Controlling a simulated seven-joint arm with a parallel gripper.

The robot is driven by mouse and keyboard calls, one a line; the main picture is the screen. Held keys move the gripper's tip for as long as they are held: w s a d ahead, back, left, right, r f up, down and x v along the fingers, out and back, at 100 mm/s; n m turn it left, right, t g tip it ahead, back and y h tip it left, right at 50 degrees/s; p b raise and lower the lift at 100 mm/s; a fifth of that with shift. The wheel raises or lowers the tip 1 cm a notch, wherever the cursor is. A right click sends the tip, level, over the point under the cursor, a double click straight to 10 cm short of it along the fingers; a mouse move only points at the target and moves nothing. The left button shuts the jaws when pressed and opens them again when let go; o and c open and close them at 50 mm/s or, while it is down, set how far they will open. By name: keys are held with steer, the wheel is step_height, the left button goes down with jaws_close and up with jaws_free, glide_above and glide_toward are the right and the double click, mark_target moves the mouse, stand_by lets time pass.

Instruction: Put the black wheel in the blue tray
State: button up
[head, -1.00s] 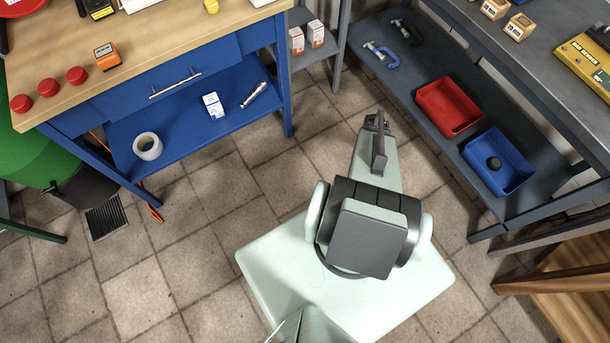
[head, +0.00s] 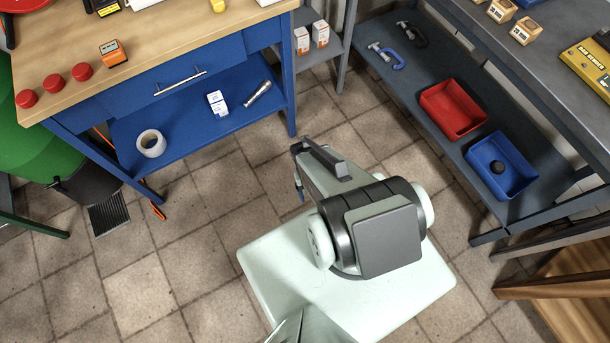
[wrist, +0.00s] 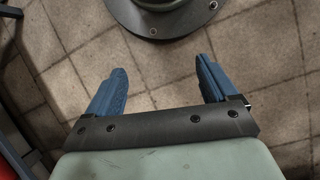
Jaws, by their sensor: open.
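The black wheel (head: 497,166) lies inside the blue tray (head: 521,183) on the lower shelf of the grey rack at the right in the head view. My gripper (wrist: 160,82) is open in the wrist view, its two blue fingers apart with only tiled floor between them. In the head view my arm points back and left over the floor, well away from the tray.
A red tray (head: 452,108) sits beside the blue tray on the grey shelf (head: 437,140), with clamps (head: 388,57) further back. A blue workbench (head: 165,100) stands at the left with a tape roll (head: 151,143) on its lower shelf. The tiled floor between is clear.

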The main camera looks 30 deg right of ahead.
steer(key=s+a+r+n+g, duration=0.2)
steer(key=s+a+n, duration=0.1)
steer(key=s+a, duration=0.2)
steer(key=shift+s+a+r, duration=0.25)
steer(key=shift+a, duration=0.65)
